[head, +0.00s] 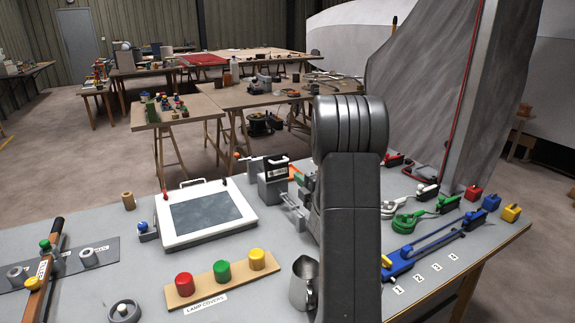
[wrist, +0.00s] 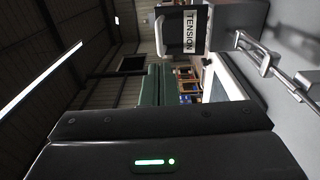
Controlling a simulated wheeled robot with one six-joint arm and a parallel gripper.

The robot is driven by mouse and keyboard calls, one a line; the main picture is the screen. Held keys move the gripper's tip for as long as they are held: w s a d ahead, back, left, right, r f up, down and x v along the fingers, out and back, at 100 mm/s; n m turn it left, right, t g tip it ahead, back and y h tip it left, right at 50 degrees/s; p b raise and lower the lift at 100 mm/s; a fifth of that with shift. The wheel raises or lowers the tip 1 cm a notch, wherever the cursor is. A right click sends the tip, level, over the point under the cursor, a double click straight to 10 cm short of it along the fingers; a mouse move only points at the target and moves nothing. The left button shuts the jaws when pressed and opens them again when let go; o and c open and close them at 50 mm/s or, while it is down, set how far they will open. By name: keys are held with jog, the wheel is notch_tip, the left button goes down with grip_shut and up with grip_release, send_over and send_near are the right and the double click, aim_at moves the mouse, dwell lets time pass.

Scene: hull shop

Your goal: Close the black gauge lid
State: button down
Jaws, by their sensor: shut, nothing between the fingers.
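The black gauge lid (head: 277,170) stands raised on top of the grey gauge box (head: 271,190), right of the white-framed panel in the head view. In the wrist view the lid (wrist: 175,32) is at the top, turned sideways, with a white TENSION label, and the grey box (wrist: 238,16) is to its right. My gripper (wrist: 158,68) shows in the wrist view as dark green fingers, shut and empty, apart from the lid in the picture. In the head view my arm hides the gripper.
A metal bar fitting (head: 293,212) stands in front of the gauge box. The white-framed panel (head: 180,240) lies to the left. Lamp covers on a wooden board (head: 205,289) and a metal jug (head: 303,283) are nearer. Coloured clamps (head: 412,219) are to the right.

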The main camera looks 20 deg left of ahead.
aim_at(282, 162)
jog(key=p+x, duration=0.2)
jog(key=x, duration=0.7)
jog(key=shift+w+r, duration=0.1)
jog(key=shift+r, duration=0.05)
